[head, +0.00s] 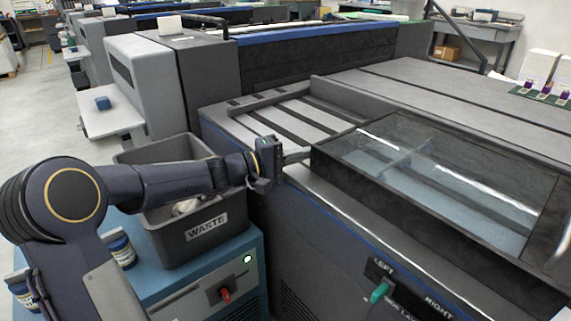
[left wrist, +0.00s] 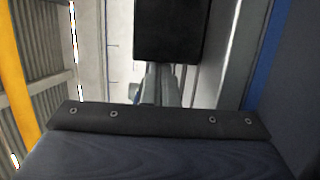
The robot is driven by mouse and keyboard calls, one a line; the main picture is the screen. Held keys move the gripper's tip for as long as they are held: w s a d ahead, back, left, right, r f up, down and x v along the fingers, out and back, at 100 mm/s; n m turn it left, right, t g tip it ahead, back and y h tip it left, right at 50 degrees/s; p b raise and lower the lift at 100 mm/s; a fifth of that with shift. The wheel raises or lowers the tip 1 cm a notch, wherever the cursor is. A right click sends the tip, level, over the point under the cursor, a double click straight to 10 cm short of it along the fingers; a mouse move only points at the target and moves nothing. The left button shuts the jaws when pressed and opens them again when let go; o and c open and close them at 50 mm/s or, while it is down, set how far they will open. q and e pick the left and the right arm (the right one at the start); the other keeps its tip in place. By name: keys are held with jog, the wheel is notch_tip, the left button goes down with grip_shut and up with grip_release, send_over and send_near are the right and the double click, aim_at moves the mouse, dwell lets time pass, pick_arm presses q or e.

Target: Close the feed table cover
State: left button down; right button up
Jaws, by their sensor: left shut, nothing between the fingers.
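The feed table cover (head: 440,178) is a clear pane in a dark frame, on the right part of the grey feed table (head: 262,127). I cannot tell from this angle how far it is raised. My left gripper (head: 298,156) reaches in from the left. Its fingers are shut and empty, and the tips are at or very near the cover's left corner; I cannot tell whether they touch. In the left wrist view the fingers (left wrist: 160,84) point toward a dark block that hides what lies beyond. My right gripper is not in view.
A grey waste bin (head: 207,226) stands on a blue cabinet (head: 250,270) with a red knob, below my left arm. A green-handled LEFT/RIGHT switch (head: 380,291) is on the machine's front. Small purple bottles (head: 545,90) stand at the far right. Slotted table surface left of the cover is clear.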

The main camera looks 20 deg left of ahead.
aim_at(329, 168)
pick_arm(q)
jog(key=s+d+b, duration=0.1)
jog(key=d, duration=0.1)
jog(key=s+d+b, duration=0.2)
jog(key=d, duration=0.1)
jog(key=shift+d+f+b, duration=0.2)
jog(key=shift+d+b, duration=0.1)
jog(key=shift+b, duration=0.05)
jog(key=shift+s+d+r, duration=0.15)
jog(key=shift+s+d, duration=0.15)
jog(key=shift+d, duration=0.15)
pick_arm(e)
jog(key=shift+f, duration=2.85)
